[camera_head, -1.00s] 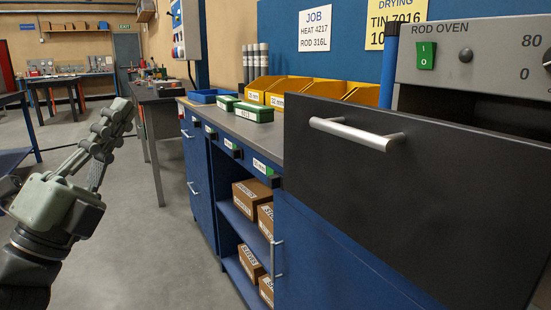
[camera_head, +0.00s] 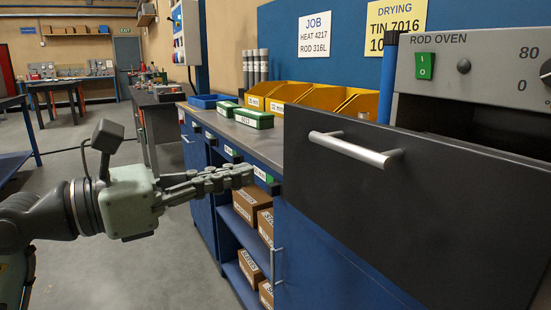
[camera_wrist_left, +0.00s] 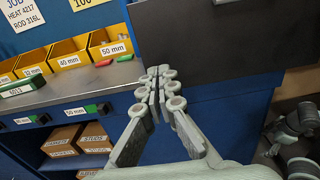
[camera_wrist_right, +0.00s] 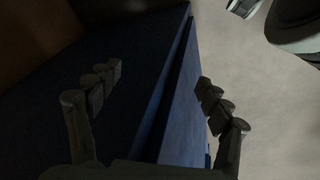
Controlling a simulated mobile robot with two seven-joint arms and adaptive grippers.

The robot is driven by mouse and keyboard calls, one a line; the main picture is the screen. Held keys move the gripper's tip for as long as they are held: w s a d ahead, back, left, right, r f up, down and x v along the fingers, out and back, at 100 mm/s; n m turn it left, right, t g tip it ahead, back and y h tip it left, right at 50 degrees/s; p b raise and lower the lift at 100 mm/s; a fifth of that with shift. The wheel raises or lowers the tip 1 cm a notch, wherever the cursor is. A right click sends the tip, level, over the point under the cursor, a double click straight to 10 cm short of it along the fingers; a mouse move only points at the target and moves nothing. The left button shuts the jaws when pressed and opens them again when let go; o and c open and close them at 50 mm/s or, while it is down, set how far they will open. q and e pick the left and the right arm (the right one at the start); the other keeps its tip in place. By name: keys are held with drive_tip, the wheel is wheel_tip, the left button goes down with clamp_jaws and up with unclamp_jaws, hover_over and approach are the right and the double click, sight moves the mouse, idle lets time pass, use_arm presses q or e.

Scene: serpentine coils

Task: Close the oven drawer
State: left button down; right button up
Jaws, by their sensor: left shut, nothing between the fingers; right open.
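The oven drawer (camera_head: 400,205) has a wide dark front and is pulled out from the grey rod oven (camera_head: 480,62). Its silver bar handle (camera_head: 352,149) runs across the upper part of the front. My left gripper (camera_head: 248,174) is shut and empty. In the head view it points right, left of the drawer front and below the handle's height. In the left wrist view its fingertips (camera_wrist_left: 158,72) appear before the lower left part of the dark drawer front (camera_wrist_left: 215,45); contact cannot be told. My right gripper (camera_wrist_right: 160,85) is open, low beside a blue cabinet panel; it is not in the head view.
A blue workbench (camera_head: 240,135) carries yellow bins (camera_head: 290,92) and green boxes (camera_head: 253,118). Cardboard boxes (camera_head: 252,198) sit on the shelf below. A cabinet door handle (camera_head: 277,262) sticks out under the drawer. The grey floor at left is free.

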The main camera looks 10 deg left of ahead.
sight(294, 163)
use_arm(q)
drive_tip(key=p+x, duration=0.1)
drive_tip(key=x, duration=0.5)
drive_tip(key=shift+w+d, duration=0.15)
drive_tip(key=shift+d, duration=0.05)
use_arm(e)
drive_tip(key=x, duration=0.3)
drive_tip(key=shift+a+f, duration=0.1)
drive_tip(key=shift+a, duration=0.2)
drive_tip(key=shift+s, duration=0.1)
